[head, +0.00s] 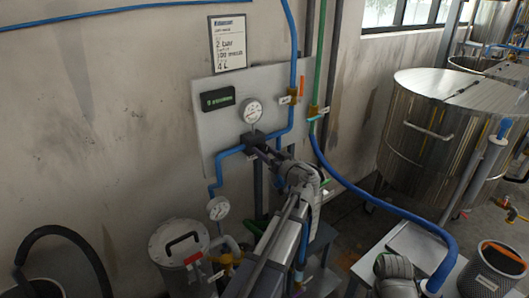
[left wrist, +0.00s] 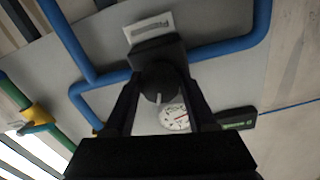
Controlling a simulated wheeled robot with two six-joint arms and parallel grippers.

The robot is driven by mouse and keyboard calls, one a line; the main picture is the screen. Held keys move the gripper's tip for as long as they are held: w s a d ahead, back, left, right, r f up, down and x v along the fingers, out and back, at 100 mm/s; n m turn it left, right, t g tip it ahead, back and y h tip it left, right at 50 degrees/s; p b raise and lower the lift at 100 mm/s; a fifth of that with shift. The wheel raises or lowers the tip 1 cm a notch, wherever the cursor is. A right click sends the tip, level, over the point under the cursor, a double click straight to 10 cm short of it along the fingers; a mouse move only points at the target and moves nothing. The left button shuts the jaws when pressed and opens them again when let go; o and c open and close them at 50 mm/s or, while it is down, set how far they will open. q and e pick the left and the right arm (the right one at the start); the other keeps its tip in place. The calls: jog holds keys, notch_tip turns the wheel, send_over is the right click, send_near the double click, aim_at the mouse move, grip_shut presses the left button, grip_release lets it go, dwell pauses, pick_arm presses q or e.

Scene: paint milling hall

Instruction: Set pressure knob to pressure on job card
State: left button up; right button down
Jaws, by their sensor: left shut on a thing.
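The job card (head: 228,43) hangs on the wall above the grey panel; its larger lines read 2 bar, 100 mesh and 4 L. A round white pressure gauge (head: 251,111) sits on the panel above the dark regulator body; its reading is too small to tell. My left gripper (head: 261,147) reaches to the regulator and covers most of it. In the left wrist view, the black pressure knob (left wrist: 158,82) lies between the fingers of my left gripper (left wrist: 162,98), which is shut on it. The gauge (left wrist: 174,118) shows there too. My right gripper is not in view.
Blue pipes (head: 232,151) run along the panel (head: 222,142). A dark green-lettered sign (head: 217,98) is left of the gauge. A lower gauge (head: 218,208) and a lidded metal pot (head: 179,243) stand below. A large steel tank (head: 440,135) is at right.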

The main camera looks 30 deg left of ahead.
pick_arm(q)
jog(key=shift+m, duration=0.4)
jog(key=m, duration=0.2)
jog(key=shift+m, duration=2.2)
jog(key=o, duration=1.4)
jog(key=shift+c, duration=0.2)
jog(key=v, duration=0.8)
jog(key=shift+p, duration=0.3)
jog(key=shift+a+r, duration=0.1)
